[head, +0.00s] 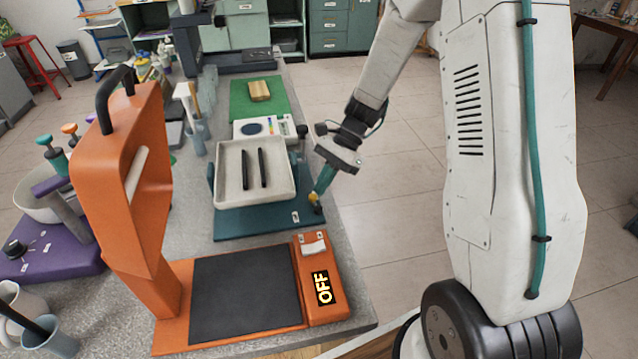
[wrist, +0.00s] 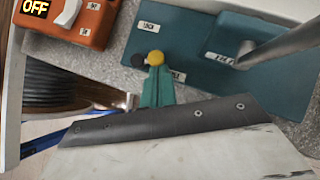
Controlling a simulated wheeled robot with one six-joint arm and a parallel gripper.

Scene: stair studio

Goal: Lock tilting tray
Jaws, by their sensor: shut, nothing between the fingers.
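The tilting tray (head: 284,188) is a cream, shallow tray on a dark teal base (head: 245,222). It holds two black rods and looks close to level. In the wrist view the teal base (wrist: 200,22) carries small white labels and a grey post. A yellow round piece (wrist: 155,57) and a black knob (wrist: 138,60) sit side by side near one label. My gripper (head: 319,190) has teal fingers and is shut with nothing held, at the base's right edge. In the wrist view my gripper's fingertips (wrist: 156,72) meet the yellow piece; whether they touch it I cannot tell.
An orange press-like device (head: 175,318) with a black pad and an OFF display stands in front. A purple-based device (head: 50,258) and cups are at left. A white instrument (head: 262,128) and green mat (head: 240,112) lie behind. Open floor is right of the bench.

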